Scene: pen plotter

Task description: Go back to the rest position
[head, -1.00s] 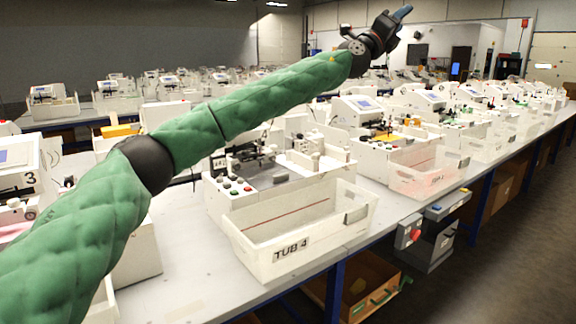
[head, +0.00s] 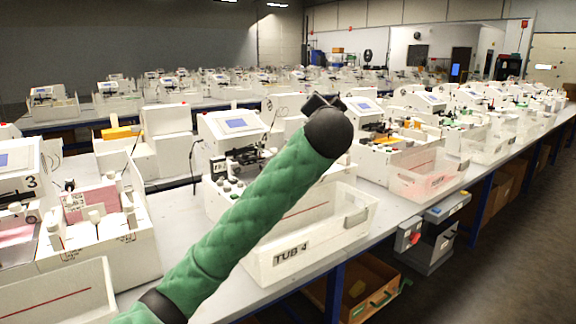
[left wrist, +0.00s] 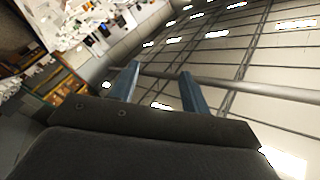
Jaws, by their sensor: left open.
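My left arm in its green padded sleeve crosses the head view from the bottom left to a black joint near the middle. The gripper itself is hidden behind that joint in the head view. In the left wrist view my left gripper (left wrist: 158,85) shows two blue fingers standing apart, with nothing between them. Behind the fingers are the ceiling lights and beams. My right gripper is in neither view.
A white tub marked TUB 4 (head: 285,262) stands at the front edge of the bench (head: 195,235), partly behind my arm. White plotter machines line the benches. A grey unit with a red button (head: 408,236) hangs at the bench edge. The floor (head: 500,265) at right is clear.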

